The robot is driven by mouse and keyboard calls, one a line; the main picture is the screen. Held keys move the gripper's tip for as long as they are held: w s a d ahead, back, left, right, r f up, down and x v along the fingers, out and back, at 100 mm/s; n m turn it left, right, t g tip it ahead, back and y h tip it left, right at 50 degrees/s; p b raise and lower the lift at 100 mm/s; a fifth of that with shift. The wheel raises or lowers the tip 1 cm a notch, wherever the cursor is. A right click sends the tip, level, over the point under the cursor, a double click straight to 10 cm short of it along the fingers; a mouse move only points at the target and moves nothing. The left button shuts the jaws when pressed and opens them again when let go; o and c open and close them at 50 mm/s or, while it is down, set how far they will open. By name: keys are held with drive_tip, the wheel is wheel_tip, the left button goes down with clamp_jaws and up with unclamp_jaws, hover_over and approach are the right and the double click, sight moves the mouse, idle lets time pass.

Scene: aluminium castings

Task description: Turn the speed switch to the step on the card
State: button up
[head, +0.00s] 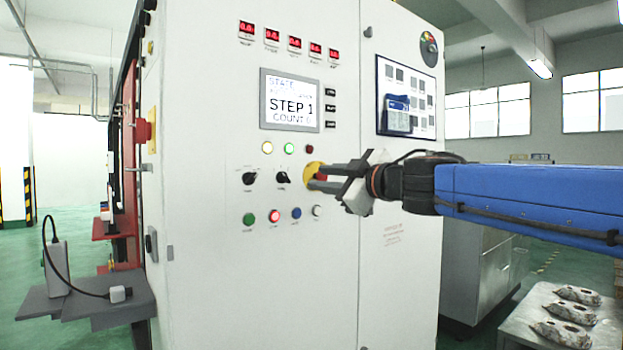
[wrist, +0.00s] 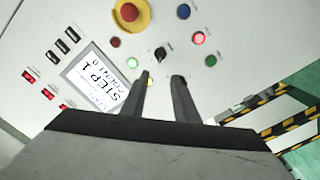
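A white cabinet (head: 225,290) carries two black rotary switches, a left one (head: 249,178) and a right one (head: 283,177). Their labels are too small to read, so I cannot tell which is the speed switch. The screen (head: 291,103) reads STEP 1, COUNT 0. A blue-framed board (head: 431,88) on the right door holds small cards and a blue item (head: 397,115); no step is legible. My gripper (head: 318,177) is open and empty before the red-and-yellow emergency button.
The emergency button (head: 311,175) is partly behind my fingers. Lamps (head: 289,148) sit above the switches, and push buttons (head: 274,215) below. A grey shelf (head: 85,300) juts out at the left. A table (head: 600,335) with castings (head: 563,333) stands at lower right.

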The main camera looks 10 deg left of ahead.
drive_tip(key=v, duration=0.3)
idle(0.4)
drive_tip(key=d+f+m+t+h, duration=0.2)
drive_tip(key=d+f+m+h, duration=0.15)
drive_tip(key=d, duration=0.45)
drive_tip(key=d+f+m+t+h, duration=0.2)
drive_tip(key=d+m+h, duration=0.2)
drive_tip(key=d, duration=0.4)
drive_tip(key=s+d+f+m+g+h, duration=0.1)
drive_tip(key=s+d+f+m+h, duration=0.2)
drive_tip(key=d+f, duration=0.4)
drive_tip(key=s+d+f+m+g+h, duration=0.2)
drive_tip(key=d+f+m+h, duration=0.15)
drive_tip(key=d+f, duration=0.3)
drive_tip(key=s+d+f+m+g, duration=0.2)
drive_tip(key=s+d+f+g, duration=0.1)
drive_tip(key=s+f, duration=0.4)
drive_tip(key=s+d+f+m+g, duration=0.1)
drive_tip(key=s+d+f+g, duration=0.1)
drive_tip(key=s+f, duration=0.5)
drive_tip(key=s+a+f+m+g+y, duration=0.1)
drive_tip(key=s+f+g, duration=0.3)
drive_tip(key=s+f, duration=0.6)
wheel_tip(320, 180, down, 3)
drive_tip(key=shift+a+r, duration=0.2)
drive_tip(key=shift+a, duration=0.35)
